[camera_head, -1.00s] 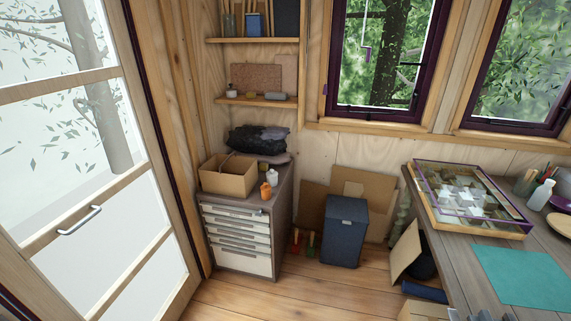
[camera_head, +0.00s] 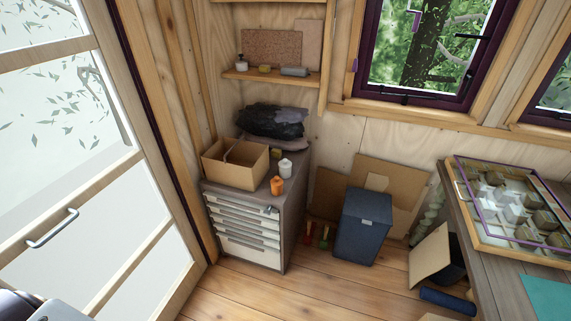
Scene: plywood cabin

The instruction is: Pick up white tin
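A small white tin (camera_head: 285,168) stands upright on top of the drawer cabinet (camera_head: 243,252), near its right side. An orange container (camera_head: 277,186) stands just in front of it, and a small yellowish item (camera_head: 275,154) is behind it to the left. No gripper is in view. A grey and white part of my own body shows at the bottom left corner, and I cannot tell which part it is.
An open cardboard box (camera_head: 234,166) and a dark crumpled bundle (camera_head: 270,122) also sit on the cabinet. A blue bin (camera_head: 363,228) stands to its right. A table with a glass-topped case (camera_head: 520,243) is at the right. The wooden floor (camera_head: 320,292) before the cabinet is clear.

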